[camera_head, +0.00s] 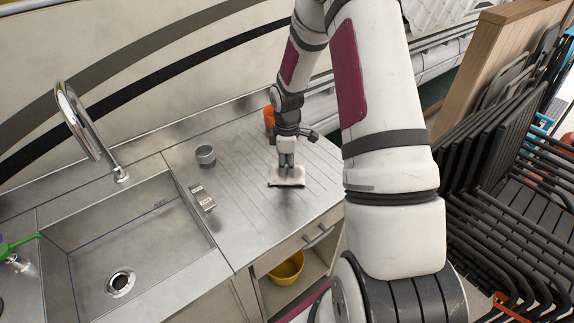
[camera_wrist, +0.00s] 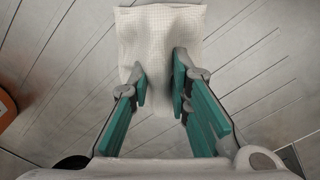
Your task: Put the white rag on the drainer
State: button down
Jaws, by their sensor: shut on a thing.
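The white rag (camera_head: 287,182) hangs from my gripper (camera_head: 286,168), over the grooved steel drainer (camera_head: 252,228) to the right of the sink. In the wrist view the rag (camera_wrist: 160,28) is a pale, waffle-textured cloth, spread out beyond the fingertips. Part of it runs between the two teal fingers of my gripper (camera_wrist: 160,82), which are shut on it. The grooves of the drainer (camera_wrist: 65,70) show around the rag. I cannot tell whether its lower edge touches the drainer.
A grey cup (camera_head: 205,155) and a small metal-and-white item (camera_head: 202,198) stand near the sink (camera_head: 140,240). An orange container (camera_head: 269,117) stands at the drainer's back. A yellow bowl (camera_head: 287,268) is on the shelf below. Stacked black chairs (camera_head: 500,210) are at right.

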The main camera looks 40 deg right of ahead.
jog(key=shift+f, duration=0.25)
jog(key=c, duration=1.4)
grip_release()
jog(key=shift+c, duration=0.6)
jog(key=shift+c, duration=1.4)
notch_tip(320, 180, up, 15)
jog(key=p, duration=0.4)
